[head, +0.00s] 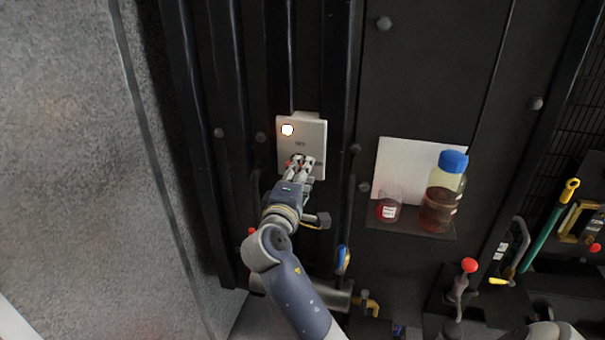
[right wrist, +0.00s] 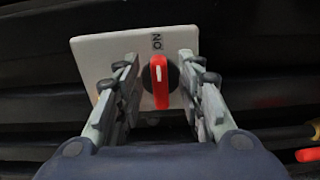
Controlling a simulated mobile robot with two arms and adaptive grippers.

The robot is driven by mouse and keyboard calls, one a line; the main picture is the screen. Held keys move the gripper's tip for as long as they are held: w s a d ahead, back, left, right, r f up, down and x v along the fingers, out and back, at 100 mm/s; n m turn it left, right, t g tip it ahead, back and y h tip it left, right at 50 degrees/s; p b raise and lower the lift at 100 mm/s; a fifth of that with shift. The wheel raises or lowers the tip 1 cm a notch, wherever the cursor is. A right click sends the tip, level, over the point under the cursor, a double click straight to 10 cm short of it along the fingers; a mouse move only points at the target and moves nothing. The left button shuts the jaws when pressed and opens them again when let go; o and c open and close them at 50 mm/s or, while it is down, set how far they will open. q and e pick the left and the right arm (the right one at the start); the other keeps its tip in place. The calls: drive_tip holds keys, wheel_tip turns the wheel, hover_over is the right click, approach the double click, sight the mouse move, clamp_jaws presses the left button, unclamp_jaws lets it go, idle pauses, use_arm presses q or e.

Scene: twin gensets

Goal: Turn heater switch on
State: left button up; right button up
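The heater switch is a red knob (right wrist: 159,82) on a black round base, set in a pale box (head: 316,132) on the dark wall. The box also shows in the right wrist view (right wrist: 92,55). The knob's white mark points up toward the label ON. A round lamp (head: 288,130) on the box glows white. My right gripper (head: 301,160) is at the lower part of the box. In the right wrist view my right gripper (right wrist: 159,60) is open, with one finger on each side of the knob and gaps between.
Right of the box, a small shelf (head: 415,224) bears a blue-capped bottle (head: 441,195) and a beaker (head: 389,208) of red liquid. A red-knobbed lever (head: 469,267) and a brass tap (head: 367,302) are lower down. Vertical dark ribs flank the box.

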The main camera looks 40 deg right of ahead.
drive_tip(key=v, duration=1.1)
drive_tip(key=shift+s, duration=0.2)
drive_tip(key=shift+a, duration=0.15)
